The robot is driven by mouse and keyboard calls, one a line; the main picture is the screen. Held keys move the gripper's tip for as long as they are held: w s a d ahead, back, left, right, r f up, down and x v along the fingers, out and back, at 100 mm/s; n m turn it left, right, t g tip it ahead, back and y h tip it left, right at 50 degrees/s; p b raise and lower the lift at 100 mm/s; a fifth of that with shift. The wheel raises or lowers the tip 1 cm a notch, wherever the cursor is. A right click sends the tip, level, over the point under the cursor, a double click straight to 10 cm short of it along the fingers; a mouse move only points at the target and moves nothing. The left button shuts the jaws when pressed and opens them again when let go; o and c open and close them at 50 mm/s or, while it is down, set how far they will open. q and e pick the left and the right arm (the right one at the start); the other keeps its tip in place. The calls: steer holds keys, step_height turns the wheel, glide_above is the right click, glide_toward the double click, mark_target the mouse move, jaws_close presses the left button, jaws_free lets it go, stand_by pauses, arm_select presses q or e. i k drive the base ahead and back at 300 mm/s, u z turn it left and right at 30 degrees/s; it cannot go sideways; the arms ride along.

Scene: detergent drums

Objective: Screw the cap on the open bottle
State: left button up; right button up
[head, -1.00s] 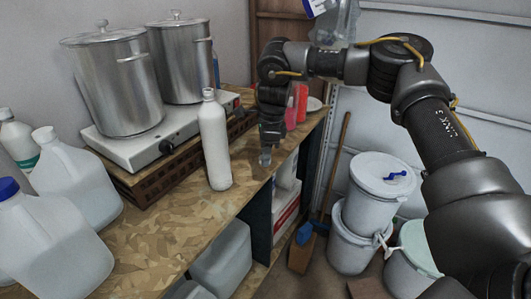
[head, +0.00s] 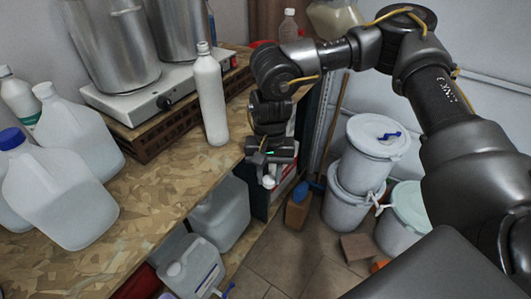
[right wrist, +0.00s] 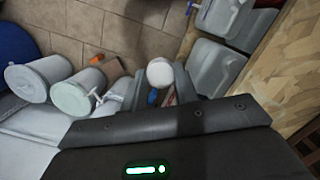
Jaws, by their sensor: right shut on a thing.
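A tall white bottle (head: 210,100) stands upright on the wooden bench. Its narrow neck shows no clear cap, but the mouth is too small to tell. My right gripper (head: 268,171) hangs to the right of the bottle, just past the bench edge, and points down. It is shut on a small white cap (head: 269,182). In the right wrist view the cap (right wrist: 160,72) is a round white disc at the fingertips, apart from any bottle. My left gripper is out of view.
Jugs (head: 60,195) stand on the bench at left. Steel pots (head: 110,50) sit on a hot plate (head: 150,95) behind the bottle. Grey canisters (head: 220,215) are below the bench edge. White buckets (head: 355,190) stand on the floor at right. Bare bench lies in front of the bottle.

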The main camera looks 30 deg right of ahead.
mark_target(207, 71)
steer(key=k, duration=0.5)
steer(key=z, duration=1.1)
steer(key=i, duration=0.65)
steer(key=u, duration=0.9)
